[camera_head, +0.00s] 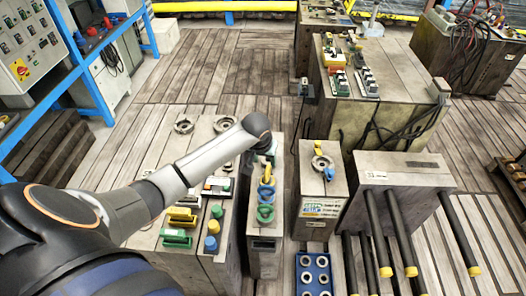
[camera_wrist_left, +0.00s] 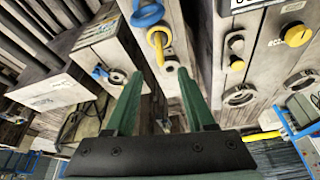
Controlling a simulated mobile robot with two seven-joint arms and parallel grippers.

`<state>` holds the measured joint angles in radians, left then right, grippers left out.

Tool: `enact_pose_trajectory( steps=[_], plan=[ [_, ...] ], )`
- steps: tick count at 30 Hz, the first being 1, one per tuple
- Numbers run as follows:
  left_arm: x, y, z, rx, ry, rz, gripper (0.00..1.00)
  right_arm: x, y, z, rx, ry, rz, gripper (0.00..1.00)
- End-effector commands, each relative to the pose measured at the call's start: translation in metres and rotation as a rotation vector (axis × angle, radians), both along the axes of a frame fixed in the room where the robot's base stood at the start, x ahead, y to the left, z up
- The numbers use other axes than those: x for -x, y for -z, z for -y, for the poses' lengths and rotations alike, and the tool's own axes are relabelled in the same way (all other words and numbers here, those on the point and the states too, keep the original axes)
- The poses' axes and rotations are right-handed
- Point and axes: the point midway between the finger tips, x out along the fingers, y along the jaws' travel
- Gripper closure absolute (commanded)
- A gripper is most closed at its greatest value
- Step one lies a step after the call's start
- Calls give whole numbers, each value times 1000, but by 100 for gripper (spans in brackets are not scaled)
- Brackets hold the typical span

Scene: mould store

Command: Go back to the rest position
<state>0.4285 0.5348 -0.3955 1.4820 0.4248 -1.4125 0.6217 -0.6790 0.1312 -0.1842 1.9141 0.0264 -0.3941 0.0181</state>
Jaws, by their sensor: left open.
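My left arm comes in from the left in the head view and reaches out over the mould blocks. My left gripper (camera_head: 267,157) points down at its end, mostly hidden under the wrist, above a narrow block (camera_head: 264,245). In the left wrist view my left gripper (camera_wrist_left: 159,78) shows two green fingers set apart, with nothing between them. Beyond the fingertips are a yellow eye fitting (camera_wrist_left: 160,45) and a blue ring (camera_wrist_left: 147,13); I cannot tell the exact gap to them. My right gripper is in neither view.
A block with a ring and a blue fitting (camera_head: 320,190) stands right of the gripper. Long dark bars with yellow ends (camera_head: 405,245) jut from another block. A blue tray (camera_head: 313,275) lies in front. A control cabinet (camera_head: 28,45) is at left. Plank floor (camera_head: 190,65) is clear behind.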

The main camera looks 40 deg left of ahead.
Motion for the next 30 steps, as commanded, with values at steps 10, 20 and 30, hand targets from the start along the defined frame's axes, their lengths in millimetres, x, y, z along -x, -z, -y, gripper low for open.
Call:
enact_pose_trajectory(
  steps=[10,20,30],
  plan=[
    [14,-39,5,-1,0,2,45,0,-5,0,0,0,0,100],
    [20,-28,15,11,30,8,45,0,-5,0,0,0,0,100],
    [90,66,99,92,306,168,45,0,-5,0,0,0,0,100]
  ],
)
